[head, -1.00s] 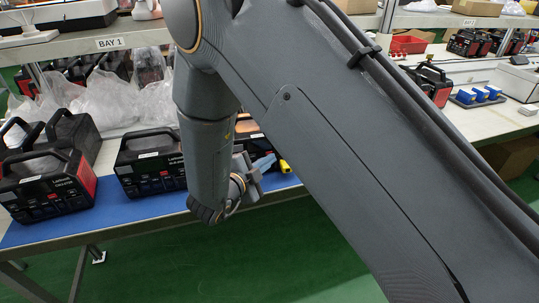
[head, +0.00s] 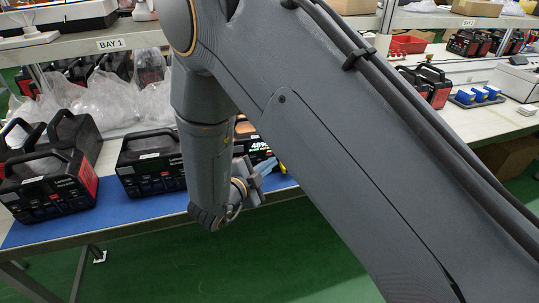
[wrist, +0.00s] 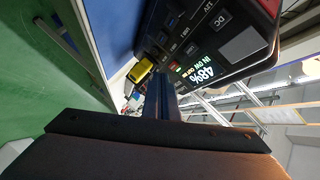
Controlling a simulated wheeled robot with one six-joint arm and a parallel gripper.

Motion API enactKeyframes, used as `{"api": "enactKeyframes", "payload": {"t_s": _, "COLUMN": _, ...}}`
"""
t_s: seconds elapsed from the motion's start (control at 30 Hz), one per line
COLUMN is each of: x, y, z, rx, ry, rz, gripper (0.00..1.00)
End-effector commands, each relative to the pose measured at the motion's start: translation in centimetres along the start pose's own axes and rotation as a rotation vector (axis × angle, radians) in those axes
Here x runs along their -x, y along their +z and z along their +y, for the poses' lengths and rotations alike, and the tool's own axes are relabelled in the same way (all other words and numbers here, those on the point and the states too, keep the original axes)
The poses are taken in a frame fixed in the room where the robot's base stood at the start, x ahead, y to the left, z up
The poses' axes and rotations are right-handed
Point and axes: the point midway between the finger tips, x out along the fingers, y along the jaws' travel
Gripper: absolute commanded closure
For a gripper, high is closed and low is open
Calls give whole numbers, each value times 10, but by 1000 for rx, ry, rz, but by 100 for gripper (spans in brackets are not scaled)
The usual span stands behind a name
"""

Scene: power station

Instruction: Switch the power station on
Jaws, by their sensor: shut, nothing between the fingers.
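A black power station (wrist: 222,32) with labelled ports and red trim fills the upper part of the wrist view. Its display (wrist: 196,68) is lit and reads about 48%. In the head view the lit display (head: 261,146) shows just right of my arm, and most of that station is hidden behind the arm. My gripper (wrist: 160,98) is shut and empty, its fingertips close to the front panel beside the display. I cannot tell whether they touch it. In the head view my gripper (head: 272,167) is at the front of this station.
Other power stations stand to the left on the blue mat (head: 125,208), one (head: 150,165) directly beside my arm. A yellow object (wrist: 141,71) lies near the fingers in the wrist view. Plastic bags (head: 115,95) are behind. The green floor in front is clear.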

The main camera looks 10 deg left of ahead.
Motion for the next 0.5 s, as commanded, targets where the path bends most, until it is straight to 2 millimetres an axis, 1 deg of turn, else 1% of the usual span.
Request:
{"api": "enactKeyframes", "payload": {"t_s": 0.17, "x": 3, "y": -2, "z": 1, "rx": 1, "ry": 0, "rz": 0, "gripper": 100}}
{"api": "enactKeyframes", "payload": {"t_s": 0.5, "x": 24, "y": -17, "z": 16, "rx": 2, "ry": 1, "rz": -1, "gripper": 100}}
